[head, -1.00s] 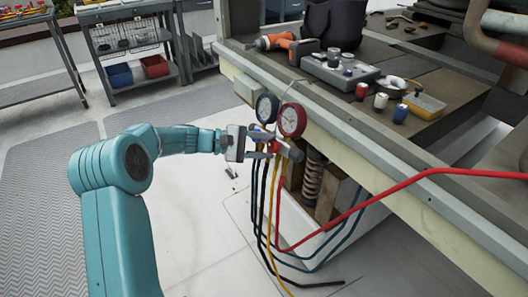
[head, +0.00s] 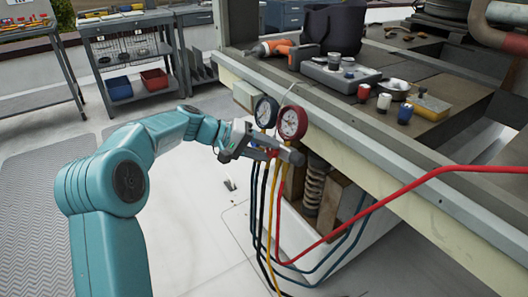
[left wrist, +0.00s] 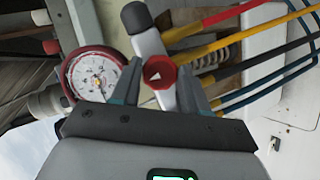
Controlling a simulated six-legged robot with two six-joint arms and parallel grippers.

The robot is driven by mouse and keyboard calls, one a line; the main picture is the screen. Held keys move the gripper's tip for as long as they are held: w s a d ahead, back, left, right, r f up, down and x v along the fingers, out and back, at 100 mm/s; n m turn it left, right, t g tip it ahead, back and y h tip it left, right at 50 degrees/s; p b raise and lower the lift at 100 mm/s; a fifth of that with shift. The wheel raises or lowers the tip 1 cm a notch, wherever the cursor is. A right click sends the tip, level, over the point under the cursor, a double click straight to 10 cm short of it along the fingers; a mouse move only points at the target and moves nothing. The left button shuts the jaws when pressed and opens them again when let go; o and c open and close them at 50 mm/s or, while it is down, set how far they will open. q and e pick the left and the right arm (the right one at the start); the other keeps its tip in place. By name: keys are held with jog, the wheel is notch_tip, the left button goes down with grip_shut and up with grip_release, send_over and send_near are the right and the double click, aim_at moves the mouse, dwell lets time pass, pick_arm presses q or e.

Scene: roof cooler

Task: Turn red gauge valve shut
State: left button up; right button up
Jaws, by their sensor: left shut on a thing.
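The red gauge (head: 292,122) hangs at the bench's front edge on a grey manifold bar (head: 291,156), beside a dark blue gauge (head: 266,111). The red gauge also shows in the left wrist view (left wrist: 97,77). My left gripper (head: 268,149) is at the manifold just below the gauges, tilted. In the left wrist view its two fingers stand either side of the red valve knob (left wrist: 160,76), with a white arrow mark on its face, and are shut on it. In the head view the gripper mostly hides the knob. My right gripper is out of view.
Red, yellow, black and blue hoses (head: 375,205) hang below the manifold; the red one runs right. A grey case (head: 340,74), an orange drill (head: 286,48) and small coloured cans (head: 384,102) stand on the bench.

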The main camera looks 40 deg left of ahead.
pick_arm(q)
jog(key=shift+f+m, duration=0.1)
jog(key=shift+m, duration=0.2)
jog(key=o, duration=1)
jog(key=p+v, duration=0.4)
jog(key=v, duration=1.2)
jog(key=shift+s+a+r, duration=0.1)
jog(key=shift+r, duration=0.1)
jog(key=shift+f, duration=0.1)
